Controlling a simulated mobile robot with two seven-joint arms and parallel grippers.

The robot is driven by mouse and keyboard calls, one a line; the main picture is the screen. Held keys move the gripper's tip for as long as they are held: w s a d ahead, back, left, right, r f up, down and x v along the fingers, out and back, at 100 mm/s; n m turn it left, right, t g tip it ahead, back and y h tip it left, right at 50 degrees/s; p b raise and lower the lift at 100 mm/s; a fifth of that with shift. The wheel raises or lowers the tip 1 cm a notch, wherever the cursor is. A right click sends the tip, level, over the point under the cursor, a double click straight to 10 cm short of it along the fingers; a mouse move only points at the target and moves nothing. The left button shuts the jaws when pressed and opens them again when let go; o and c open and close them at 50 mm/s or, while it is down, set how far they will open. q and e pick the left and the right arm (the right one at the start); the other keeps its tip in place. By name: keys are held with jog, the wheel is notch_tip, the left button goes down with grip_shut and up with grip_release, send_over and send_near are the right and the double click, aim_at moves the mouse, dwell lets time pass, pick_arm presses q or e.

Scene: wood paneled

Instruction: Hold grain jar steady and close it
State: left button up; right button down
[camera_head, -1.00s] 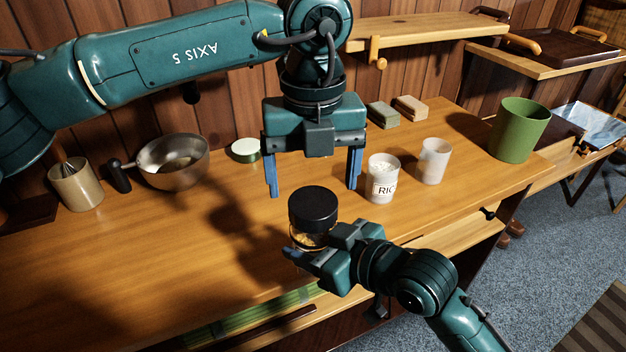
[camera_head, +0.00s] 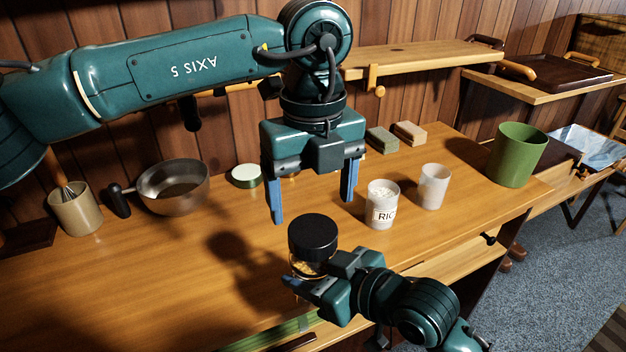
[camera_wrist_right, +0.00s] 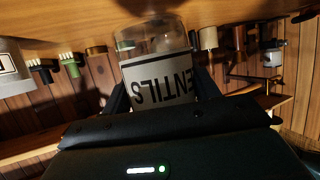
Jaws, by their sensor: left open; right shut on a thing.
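The grain jar is clear, with a wide black lid (camera_head: 313,236) on top and grain-coloured contents (camera_head: 309,268) below it. It stands upright at the front of the counter; how tightly the lid sits cannot be told. My right gripper (camera_head: 306,285) is shut on the jar's body from the front right. In the right wrist view the jar (camera_wrist_right: 155,65) appears upside down, its label reading "ENTILS" between the fingers; the lid is hidden there. My left gripper (camera_head: 312,196) is open, pointing down above the lid, fingers on either side and apart from it.
A rice jar (camera_head: 382,214) and a frosted cup (camera_head: 433,187) stand to the right of the left gripper. A green bin (camera_head: 516,156) is farther right. A metal bowl (camera_head: 173,188), a whisk holder (camera_head: 76,210) and a pale-lidded tin (camera_head: 246,176) stand left. The counter's left front is clear.

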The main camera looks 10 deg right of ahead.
aim_at(312, 229)
pick_arm(q)
notch_tip(312, 229, down, 6)
jog(key=shift+f, duration=0.1)
jog(key=shift+c, duration=0.4)
jog(key=c, duration=0.9)
jog(key=shift+m, duration=1.6)
jog(key=o, duration=1.1)
